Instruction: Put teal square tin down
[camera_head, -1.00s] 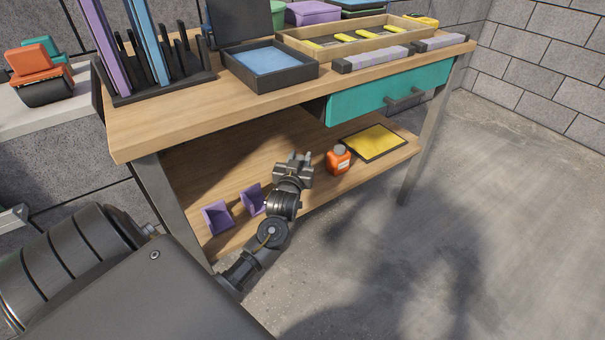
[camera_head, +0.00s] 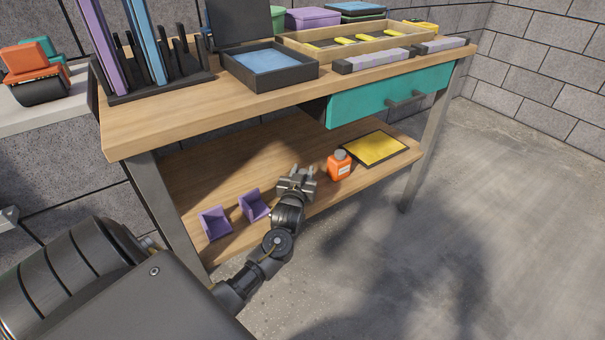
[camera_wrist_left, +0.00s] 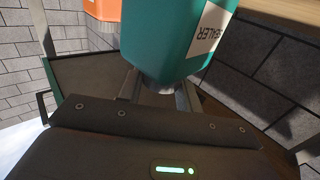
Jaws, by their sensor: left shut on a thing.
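The teal square tin (camera_wrist_left: 178,35) fills the upper middle of the left wrist view, with a white label reading "EALER" upside down. My left gripper (camera_wrist_left: 158,92) is shut on its dark cap end. In the head view my left gripper (camera_head: 297,178) is over the lower wooden shelf, left of an orange bottle. Whether the tin touches the shelf, I cannot tell. My right gripper is not in view.
The orange bottle (camera_head: 339,167) stands close to the right of the gripper, beside a yellow dark-rimmed mat (camera_head: 375,148). Two purple holders (camera_head: 215,222) sit on the shelf to the left. The tabletop (camera_head: 190,118) overhangs the shelf (camera_head: 225,172). A teal drawer (camera_head: 365,100) hangs above.

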